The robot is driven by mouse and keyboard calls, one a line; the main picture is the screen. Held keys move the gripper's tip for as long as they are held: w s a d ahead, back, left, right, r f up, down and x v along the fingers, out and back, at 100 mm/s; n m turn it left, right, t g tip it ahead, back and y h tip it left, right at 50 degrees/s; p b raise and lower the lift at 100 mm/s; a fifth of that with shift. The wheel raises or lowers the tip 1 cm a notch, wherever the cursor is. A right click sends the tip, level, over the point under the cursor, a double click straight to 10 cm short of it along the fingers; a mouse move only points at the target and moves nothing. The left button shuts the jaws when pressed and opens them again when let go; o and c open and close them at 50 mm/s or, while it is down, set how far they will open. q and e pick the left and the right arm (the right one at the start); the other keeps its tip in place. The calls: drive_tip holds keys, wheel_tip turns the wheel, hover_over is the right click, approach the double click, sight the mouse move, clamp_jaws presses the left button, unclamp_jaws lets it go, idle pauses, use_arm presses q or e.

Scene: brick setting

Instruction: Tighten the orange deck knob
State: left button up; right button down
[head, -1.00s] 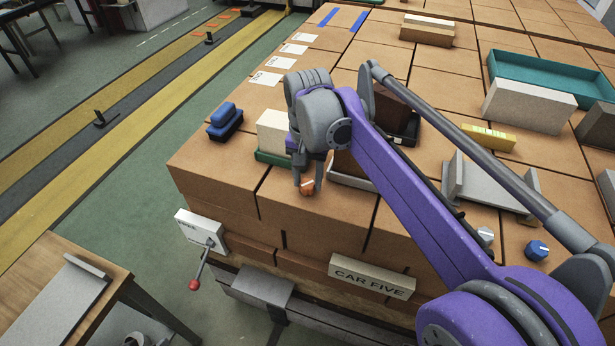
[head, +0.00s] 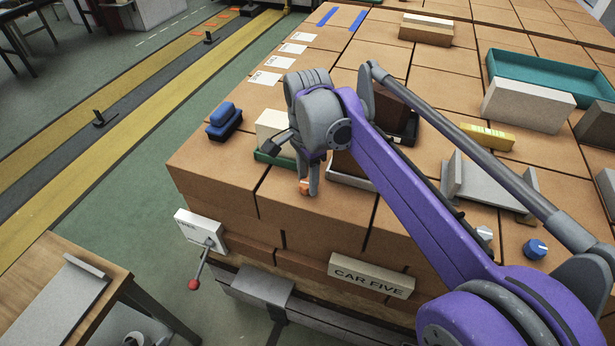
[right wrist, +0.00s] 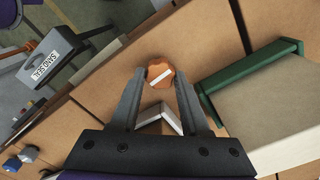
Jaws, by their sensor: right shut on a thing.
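The orange deck knob (head: 305,187) sits on the brick deck near its front left edge. In the head view the fingers partly hide it. My right gripper (head: 306,184) reaches down over the knob and is shut on it. In the right wrist view the knob (right wrist: 160,76) lies between the two fingertips of my right gripper (right wrist: 160,80). A white line crosses the knob's top at a slant. My left gripper is not in view.
Close to my right gripper stand a cream block (head: 271,128) in a green tray (head: 262,158) and a brown block in a light tray. A blue brush (head: 224,121) lies left. A red-tipped lever (head: 201,266) sticks out in front. Blue and white knobs (head: 536,250) stand right.

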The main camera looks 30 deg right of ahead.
sight(307, 182)
drive_tip(key=shift+m, duration=0.3)
drive_tip(key=shift+c, duration=1.9)
unclamp_jaws()
wheel_tip(307, 182, up, 11)
drive_tip(key=shift+p, duration=0.35)
drive_tip(key=shift+s+f, duration=0.1)
drive_tip(key=shift+f, duration=0.05)
